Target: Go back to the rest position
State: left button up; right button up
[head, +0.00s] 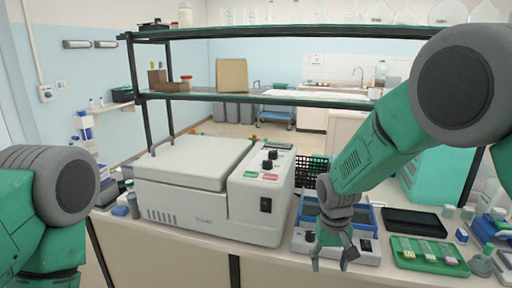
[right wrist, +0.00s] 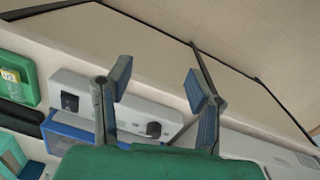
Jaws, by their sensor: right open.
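My right gripper (head: 332,252) hangs fingers down in the head view, in front of a small grey device with a blue-framed top (head: 362,214). Its two fingers are apart with nothing between them. In the right wrist view the open fingers (right wrist: 162,85) show above the bench's front part, with the device's grey panel and black knob (right wrist: 153,129) behind them. My left arm (head: 50,200) shows only at the left edge of the head view; its gripper is out of the picture.
A large grey-white lidded machine (head: 265,205) stands left of my right gripper. A green tray (head: 428,254) with slides and a black tray (head: 413,222) lie to its right, near several small bottles. A dark-framed shelf (head: 270,97) spans above the bench.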

jog(key=s+d+f+b, duration=0.3)
jog(key=s+f, duration=0.5)
jog(key=f, duration=0.3)
jog(key=s+d+f+b, duration=0.3)
jog(key=s+d+f, duration=0.1)
jog(key=s+f, duration=0.5)
jog(key=s+d+f+b, duration=0.1)
jog(key=s+f, duration=0.2)
jog(key=s, duration=0.3)
jog(key=s+d+f+n+b, duration=0.1)
jog(key=s+f+b, duration=0.1)
jog(key=s, duration=0.4)
jog(key=s+d+f+b, duration=0.1)
jog(key=s+f+b, duration=0.1)
jog(key=s, duration=0.4)
jog(key=shift+s+d+f+t, duration=0.25)
jog(key=shift+s+f+t, duration=0.05)
jog(key=shift+f, duration=0.55)
jog(key=shift+w, duration=0.15)
